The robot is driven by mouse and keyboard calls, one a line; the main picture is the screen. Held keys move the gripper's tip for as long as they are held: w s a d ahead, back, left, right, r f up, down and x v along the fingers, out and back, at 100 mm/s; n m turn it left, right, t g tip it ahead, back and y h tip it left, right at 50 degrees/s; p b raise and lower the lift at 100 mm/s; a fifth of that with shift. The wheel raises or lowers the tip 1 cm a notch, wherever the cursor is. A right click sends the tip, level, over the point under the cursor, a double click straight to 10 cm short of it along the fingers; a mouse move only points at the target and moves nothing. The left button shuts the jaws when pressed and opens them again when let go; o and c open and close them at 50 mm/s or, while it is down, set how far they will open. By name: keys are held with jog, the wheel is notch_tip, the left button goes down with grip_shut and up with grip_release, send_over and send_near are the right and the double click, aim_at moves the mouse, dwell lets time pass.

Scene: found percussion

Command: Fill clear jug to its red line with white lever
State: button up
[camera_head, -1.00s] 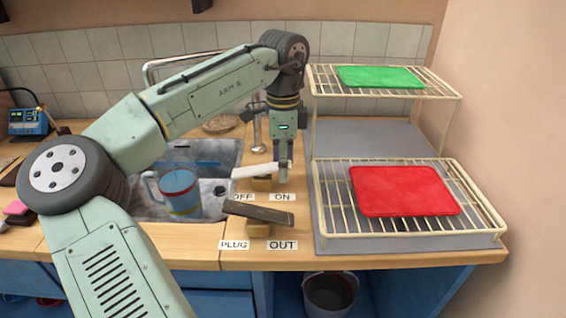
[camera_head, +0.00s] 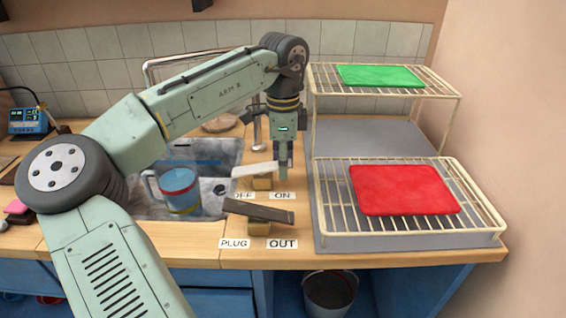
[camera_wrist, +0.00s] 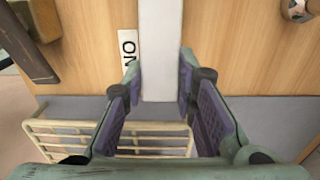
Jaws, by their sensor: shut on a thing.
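The clear jug (camera_head: 180,190), bluish with a handle on its left, stands upright in the sink. The white lever (camera_head: 254,170) sits on a wooden block between the OFF label and the ON label (camera_head: 283,196). My gripper (camera_head: 284,173) points down at the lever's right end, above the ON label, and is shut on it. In the wrist view, the white lever (camera_wrist: 161,50) runs between my two fingers. The fingers partly hide the lever's right end in the head view.
A dark lever (camera_head: 258,211) with PLUG and OUT labels stands just in front. A wire rack with a red board (camera_head: 403,190) is close on the right, with a green board (camera_head: 380,76) higher up. A tap (camera_head: 258,130) rises behind the lever.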

aim_at(276, 165)
jog(key=shift+r, duration=0.1)
grip_shut()
jog(key=shift+a+r+h+p, duration=0.15)
jog(key=shift+h+p, duration=0.45)
jog(key=shift+p, duration=0.25)
jog(key=o, duration=1)
grip_release()
jog(key=r, duration=0.4)
jog(key=a+r, duration=0.1)
jog(key=r, duration=0.7)
jog(key=shift+a, duration=0.2)
jog(key=shift+f, duration=0.1)
